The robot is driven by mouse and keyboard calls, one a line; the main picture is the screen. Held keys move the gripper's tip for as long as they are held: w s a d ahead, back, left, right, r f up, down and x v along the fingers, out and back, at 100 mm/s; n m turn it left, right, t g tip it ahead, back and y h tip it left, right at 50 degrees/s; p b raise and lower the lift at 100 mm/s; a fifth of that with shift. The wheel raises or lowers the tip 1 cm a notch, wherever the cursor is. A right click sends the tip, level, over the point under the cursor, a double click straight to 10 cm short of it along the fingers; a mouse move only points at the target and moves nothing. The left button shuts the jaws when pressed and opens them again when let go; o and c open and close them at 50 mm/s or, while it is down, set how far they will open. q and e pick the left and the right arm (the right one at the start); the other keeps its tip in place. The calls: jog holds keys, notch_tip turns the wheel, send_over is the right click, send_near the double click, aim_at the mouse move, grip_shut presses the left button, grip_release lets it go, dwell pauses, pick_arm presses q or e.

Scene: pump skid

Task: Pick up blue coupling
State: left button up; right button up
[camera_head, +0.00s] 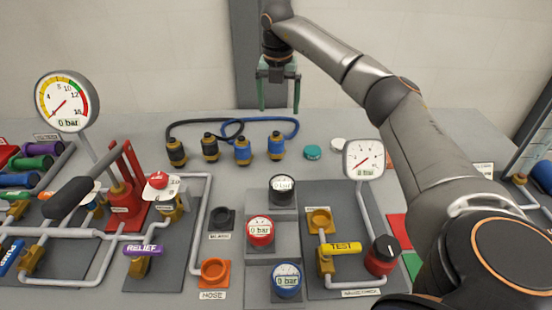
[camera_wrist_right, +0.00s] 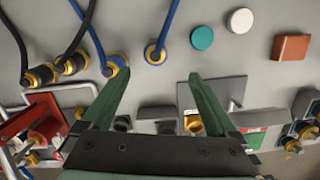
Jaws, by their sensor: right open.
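Two blue couplings with yellow collars stand on the grey table top, a left one (camera_head: 243,151) and a right one (camera_head: 276,146), linked by a blue hose (camera_head: 292,122). In the right wrist view the left one (camera_wrist_right: 117,64) is by the left fingertip and the right one (camera_wrist_right: 155,53) lies beyond the gap between the fingers. My right gripper (camera_head: 279,106) is open and empty, its green fingers pointing down, above and behind the couplings. It also shows in the wrist view (camera_wrist_right: 157,82). My left gripper is not in view.
Two black couplings (camera_head: 210,147) with a black hose (camera_head: 190,123) stand just left of the blue ones. A teal cap (camera_head: 312,152) and a white cap (camera_head: 338,145) lie to the right. Gauges, valves and pipes fill the front. A dial gauge (camera_head: 364,160) stands at right.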

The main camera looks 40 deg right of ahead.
aim_at(276, 138)
jog(key=f, duration=0.8)
jog(key=shift+w+d, duration=0.3)
jog(key=f, duration=0.4)
jog(key=w+f, duration=0.1)
jog(key=shift+f, duration=0.4)
grip_shut()
